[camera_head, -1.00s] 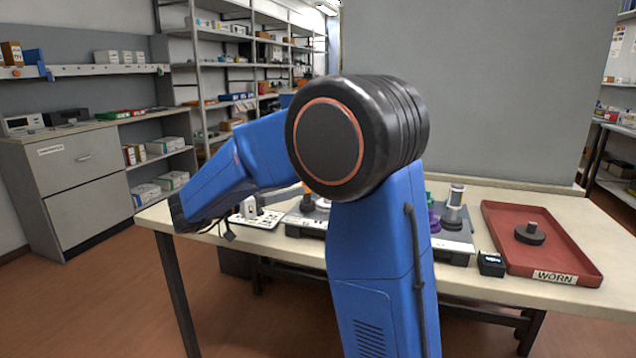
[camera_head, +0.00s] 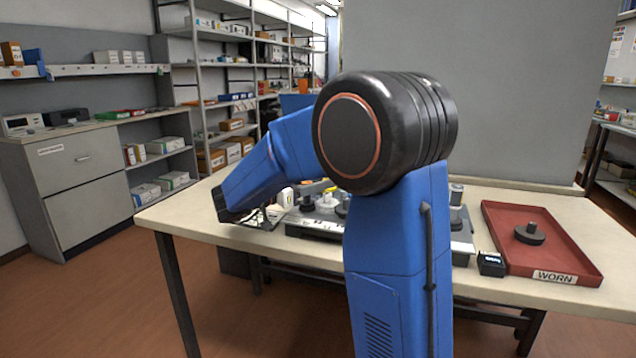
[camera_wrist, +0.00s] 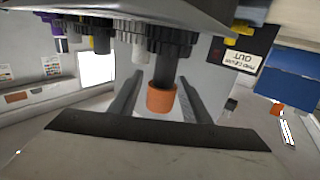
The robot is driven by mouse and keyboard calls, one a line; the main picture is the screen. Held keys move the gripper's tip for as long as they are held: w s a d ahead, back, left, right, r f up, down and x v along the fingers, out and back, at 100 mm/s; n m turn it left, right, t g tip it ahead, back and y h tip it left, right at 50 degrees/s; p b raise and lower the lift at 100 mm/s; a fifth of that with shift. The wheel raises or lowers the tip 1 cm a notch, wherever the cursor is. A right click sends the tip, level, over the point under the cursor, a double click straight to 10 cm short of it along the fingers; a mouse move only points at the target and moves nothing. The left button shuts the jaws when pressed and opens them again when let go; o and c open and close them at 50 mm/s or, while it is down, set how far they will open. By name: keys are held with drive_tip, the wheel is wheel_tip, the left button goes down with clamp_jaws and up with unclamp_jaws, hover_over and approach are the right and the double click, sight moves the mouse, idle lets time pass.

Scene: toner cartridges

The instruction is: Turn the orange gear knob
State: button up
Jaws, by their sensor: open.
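The orange knob (camera_wrist: 160,98) shows in the wrist view, on the end of a dark shaft below a dark toothed gear (camera_wrist: 170,40). My gripper (camera_wrist: 160,80) is open, with one grey finger on each side of the knob in the picture. Gaps show between the knob and both fingers, and the knob's depth between them is hard to tell. In the head view my arm hides part of the grey gear unit (camera_head: 315,228) on the table, and I cannot make out the orange knob there.
A red tray (camera_head: 567,262) marked WORN holds a dark round part (camera_head: 530,233) at the table's right. A small black box (camera_head: 491,264) stands beside it. Several other gears and posts crowd near the knob. The table's (camera_head: 180,215) front left is bare.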

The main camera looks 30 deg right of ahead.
drive_tip(key=c, duration=1)
drive_tip(key=shift+c, duration=0.2)
drive_tip(key=shift+w+t, duration=0.1)
drive_tip(key=shift+t, duration=0.2)
drive_tip(key=n+t+y, duration=0.1)
drive_tip(key=n+t, duration=0.2)
drive_tip(key=t, duration=0.1)
drive_tip(key=w+n+t+y, duration=0.1)
drive_tip(key=n+t, duration=0.1)
drive_tip(key=t, duration=0.2)
drive_tip(key=shift+w+a+n, duration=0.2)
drive_tip(key=shift+n, duration=0.2)
drive_tip(key=n+t+y, duration=0.2)
drive_tip(key=w+n+t+y, duration=0.1)
drive_tip(key=t, duration=0.1)
drive_tip(key=shift+a, duration=0.35)
drive_tip(key=shift+w+a+n+t+y, duration=0.2)
drive_tip(key=shift+n+t+y, duration=0.45)
drive_tip(key=shift+y, duration=0.3)
drive_tip(key=shift+w+a+n+t+y, duration=0.15)
drive_tip(key=shift+n+t+y, duration=0.4)
drive_tip(key=shift+n+y, duration=0.3)
drive_tip(key=shift+a+y, duration=0.1)
drive_tip(key=shift+y, duration=0.4)
drive_tip(key=o, duration=1)
